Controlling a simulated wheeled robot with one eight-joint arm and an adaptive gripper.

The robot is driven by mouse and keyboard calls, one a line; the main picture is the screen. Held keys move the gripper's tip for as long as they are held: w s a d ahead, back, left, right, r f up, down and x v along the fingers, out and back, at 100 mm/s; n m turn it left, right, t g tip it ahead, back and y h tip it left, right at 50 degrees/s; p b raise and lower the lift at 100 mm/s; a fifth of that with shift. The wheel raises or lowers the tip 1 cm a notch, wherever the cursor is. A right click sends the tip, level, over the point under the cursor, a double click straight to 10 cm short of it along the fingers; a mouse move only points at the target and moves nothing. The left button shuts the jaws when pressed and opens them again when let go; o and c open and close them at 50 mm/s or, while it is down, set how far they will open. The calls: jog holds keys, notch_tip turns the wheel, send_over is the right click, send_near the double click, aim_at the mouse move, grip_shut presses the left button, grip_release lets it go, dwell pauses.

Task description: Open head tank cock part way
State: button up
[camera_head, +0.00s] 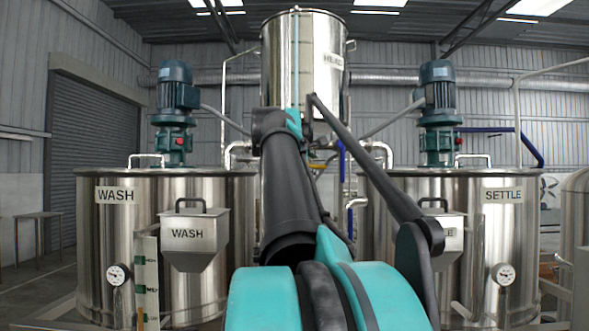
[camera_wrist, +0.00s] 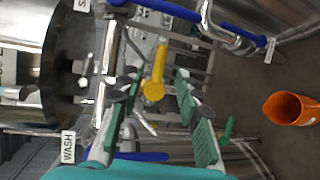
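The steel head tank (camera_head: 322,40) stands high at the back centre in the head view, its label partly readable. My arm hides much of the pipework below it. In the wrist view a yellow cock lever (camera_wrist: 154,75) shows between the fingers of my gripper (camera_wrist: 155,82). The fingers, with green pads, are spread wide, with gaps on both sides of the lever. I see no finger touching it, though depth is hard to judge. My gripper is hidden behind my arm in the head view.
The wash tank (camera_head: 100,240) stands left, the settle tank (camera_head: 515,235) right. Pipes and blue levers (camera_wrist: 165,9) crowd around my gripper. A green lever (camera_wrist: 228,130) is close to the right finger.

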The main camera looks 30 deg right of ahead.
aim_at(318, 166)
jog(key=x, duration=0.6)
jog(key=shift+w+d+f, duration=0.1)
jog(key=shift+d, duration=0.2)
jog(key=shift+c, duration=0.5)
grip_shut()
